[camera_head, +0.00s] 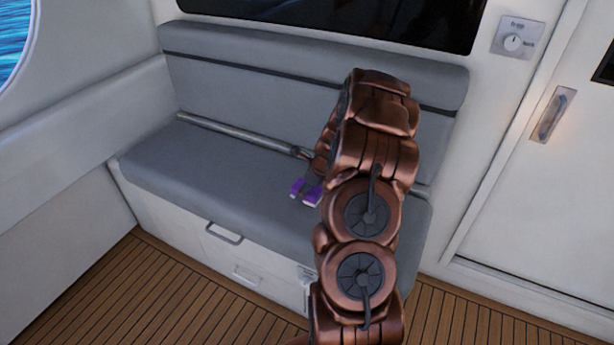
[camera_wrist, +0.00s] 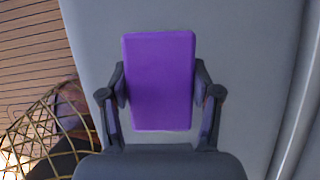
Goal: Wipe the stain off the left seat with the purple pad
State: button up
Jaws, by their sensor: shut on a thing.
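The grey seat cushion (camera_head: 205,165) lies along the bench at left and centre in the head view; it also fills much of the wrist view (camera_wrist: 245,60). No stain shows on the visible cushion. My gripper (camera_head: 306,192) is over the front middle part of the seat. In the wrist view my gripper (camera_wrist: 160,88) is shut on the purple pad (camera_wrist: 160,75), a flat rectangle held between the two fingers by its sides. In the head view only small purple parts show at the gripper. I cannot tell whether the pad touches the cushion. My arm hides the seat's right part.
A metal pole (camera_head: 235,134) lies along the back of the seat. A wire basket (camera_wrist: 50,125) with something dark in it shows at lower left in the wrist view. The wooden floor (camera_head: 150,285) is in front. A white door (camera_head: 535,190) is at right.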

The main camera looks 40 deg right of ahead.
jog(key=shift+r+p, duration=1.3)
jog(key=shift+r, duration=0.7)
